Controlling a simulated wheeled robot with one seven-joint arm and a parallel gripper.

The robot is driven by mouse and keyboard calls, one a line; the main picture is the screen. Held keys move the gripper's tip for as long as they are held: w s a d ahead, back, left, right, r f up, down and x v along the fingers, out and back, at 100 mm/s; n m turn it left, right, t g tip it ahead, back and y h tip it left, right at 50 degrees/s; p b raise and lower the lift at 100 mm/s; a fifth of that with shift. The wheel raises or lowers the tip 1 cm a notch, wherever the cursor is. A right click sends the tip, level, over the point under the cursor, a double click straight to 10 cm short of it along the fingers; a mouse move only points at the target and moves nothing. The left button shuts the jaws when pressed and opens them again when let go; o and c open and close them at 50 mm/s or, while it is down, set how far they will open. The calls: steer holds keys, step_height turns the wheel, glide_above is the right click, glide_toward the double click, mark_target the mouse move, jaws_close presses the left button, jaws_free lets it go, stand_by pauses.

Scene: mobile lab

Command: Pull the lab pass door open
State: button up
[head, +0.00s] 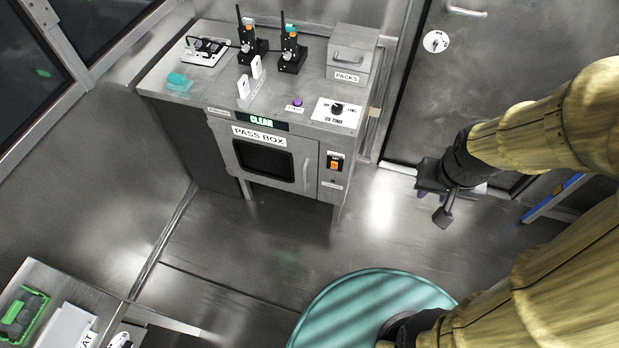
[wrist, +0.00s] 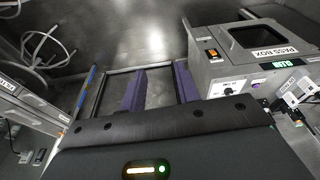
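The pass box door (head: 263,160) is a grey panel with a dark window in the front of the pass box. It looks shut, with an upright bar handle (head: 305,174) at its right edge. In the wrist view the door window (wrist: 258,40) shows at the upper right, beyond the right finger. My gripper (wrist: 160,88) is open, with two purple-padded fingers apart and nothing between them. In the head view my gripper (head: 446,205) hangs over the floor, well to the right of the pass box and apart from the handle.
An orange switch (head: 335,164) sits right of the door. Radios (head: 291,52), a PACKS bin (head: 350,60) and a UV time dial (head: 337,108) are on top. A teal round top (head: 365,305) stands in front. The floor (head: 270,235) before the box is clear.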

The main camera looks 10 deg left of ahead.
steer(key=w+a+f+n+t+y+b, duration=0.15)
steer(key=w+a+f+b, duration=0.25)
steer(key=f+b, duration=0.6)
steer(key=w+a+f+n+t+b, duration=0.1)
steer(key=w+a+f+t+b, duration=0.3)
steer(key=f+b, duration=0.6)
steer(key=w+a+f+n+t+y+b, duration=0.15)
steer(key=w+a+f+b, duration=0.3)
steer(key=f+b, duration=0.6)
steer(key=a+f+t+y+b, duration=0.2)
steer(key=a+f+b, duration=0.2)
steer(key=f+b, duration=0.3)
steer(key=a+f+n+t+y+b, duration=0.1)
steer(key=a+f+t+y+b, duration=0.1)
steer(key=a+f+b, duration=0.2)
steer(key=w+a+f+n+t+y+b, duration=0.1)
steer(key=a+f+b, duration=0.4)
steer(key=f+b, duration=0.5)
steer(key=t+y+b, duration=0.1)
steer(key=b, duration=0.4)
steer(key=shift+f, duration=0.3)
steer(key=shift+a, duration=0.1)
